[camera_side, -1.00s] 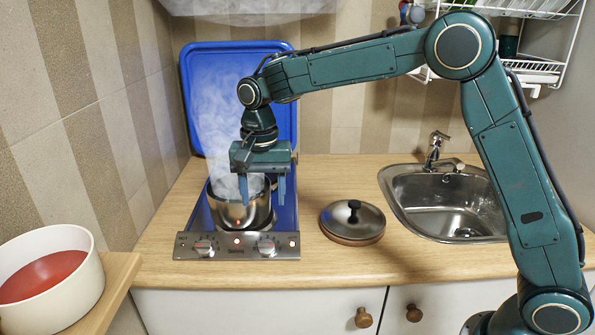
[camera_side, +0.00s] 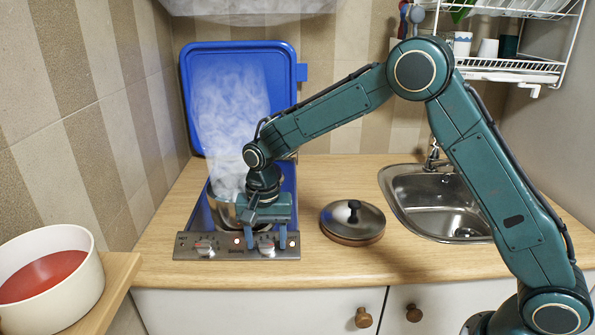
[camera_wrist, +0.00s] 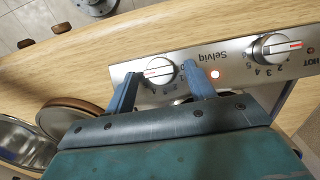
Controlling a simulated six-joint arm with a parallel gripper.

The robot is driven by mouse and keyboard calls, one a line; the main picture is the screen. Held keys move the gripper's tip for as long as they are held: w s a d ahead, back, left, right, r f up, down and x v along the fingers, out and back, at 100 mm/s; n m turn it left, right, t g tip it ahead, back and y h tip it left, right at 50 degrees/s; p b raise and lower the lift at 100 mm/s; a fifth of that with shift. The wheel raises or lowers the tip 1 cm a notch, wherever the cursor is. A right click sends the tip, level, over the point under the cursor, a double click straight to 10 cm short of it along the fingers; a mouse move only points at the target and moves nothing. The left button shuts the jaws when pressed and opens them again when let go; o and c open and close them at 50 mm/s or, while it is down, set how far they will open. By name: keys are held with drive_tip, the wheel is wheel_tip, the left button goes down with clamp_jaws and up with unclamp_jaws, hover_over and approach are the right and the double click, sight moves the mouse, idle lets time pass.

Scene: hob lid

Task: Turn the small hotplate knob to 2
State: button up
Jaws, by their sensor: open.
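The right knob (camera_side: 266,248) of the steel control panel (camera_side: 222,253) sits between the two fingers of my gripper (camera_side: 266,242), which is open. In the wrist view, this round silver knob (camera_wrist: 158,71) carries a red line on its face. My fingers (camera_wrist: 158,82) stand on either side of it; I cannot tell if they touch it. The left knob (camera_side: 204,247) stands clear, and it also shows in the wrist view (camera_wrist: 275,47) with a red line and printed numbers. The numbers around the right knob are mostly hidden by my fingers, so its setting cannot be read.
A steaming metal pot (camera_side: 220,212) stands on the hob behind my gripper. The raised blue lid (camera_side: 190,95) is behind it. A pot lid (camera_side: 340,222) lies on the counter to the right, before the sink (camera_side: 430,215). A white bowl with red contents (camera_side: 85,290) is at lower left.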

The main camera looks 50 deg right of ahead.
drive_tip(key=shift+c, duration=0.2)
drive_tip(key=c, duration=0.9)
drive_tip(key=shift+c, duration=0.2)
